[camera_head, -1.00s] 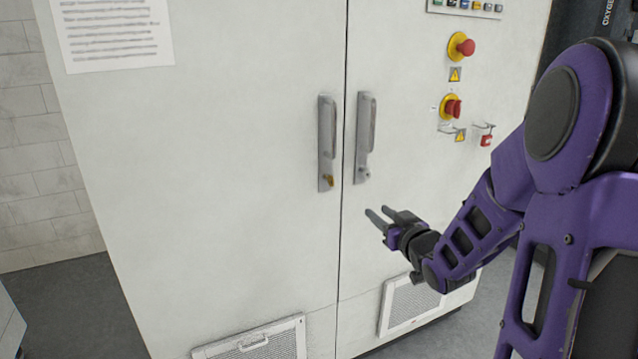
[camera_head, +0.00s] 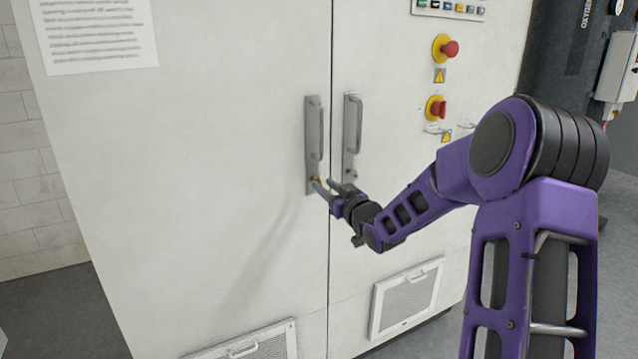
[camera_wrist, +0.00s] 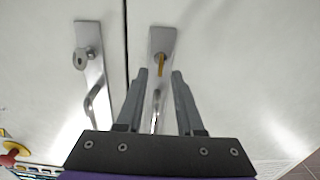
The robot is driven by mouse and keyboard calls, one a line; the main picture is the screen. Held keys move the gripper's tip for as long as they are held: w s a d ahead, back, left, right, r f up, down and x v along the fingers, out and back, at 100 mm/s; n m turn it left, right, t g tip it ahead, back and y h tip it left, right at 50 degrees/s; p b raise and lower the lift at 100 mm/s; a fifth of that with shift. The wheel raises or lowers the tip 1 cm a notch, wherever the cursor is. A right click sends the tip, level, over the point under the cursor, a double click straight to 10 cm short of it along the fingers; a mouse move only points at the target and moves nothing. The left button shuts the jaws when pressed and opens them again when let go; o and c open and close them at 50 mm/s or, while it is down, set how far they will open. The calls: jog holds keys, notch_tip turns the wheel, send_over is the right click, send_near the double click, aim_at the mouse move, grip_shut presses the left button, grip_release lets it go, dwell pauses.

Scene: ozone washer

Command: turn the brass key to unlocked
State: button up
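The brass key (camera_wrist: 161,66) sits in the lock at the end of the left door's handle plate (camera_wrist: 162,38). In the wrist view it shows as a thin brass strip, just beyond and between my fingertips. In the head view the brass key (camera_head: 317,180) is a small spot at the lower end of the left handle (camera_head: 314,130), partly hidden by a finger. My gripper (camera_head: 328,188) is in front of it. In the wrist view my gripper (camera_wrist: 159,73) is open, one finger to each side of the key, with gaps between; I cannot tell whether its tips reach past the key.
The right door's handle (camera_head: 351,130) with its lock (camera_wrist: 80,58) is close beside my gripper. Red knobs (camera_head: 445,48) on yellow bases are farther right on the cabinet. A vent (camera_head: 405,298) is below.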

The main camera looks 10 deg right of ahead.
aim_at(321, 183)
jog(key=shift+x, duration=2)
grip_shut()
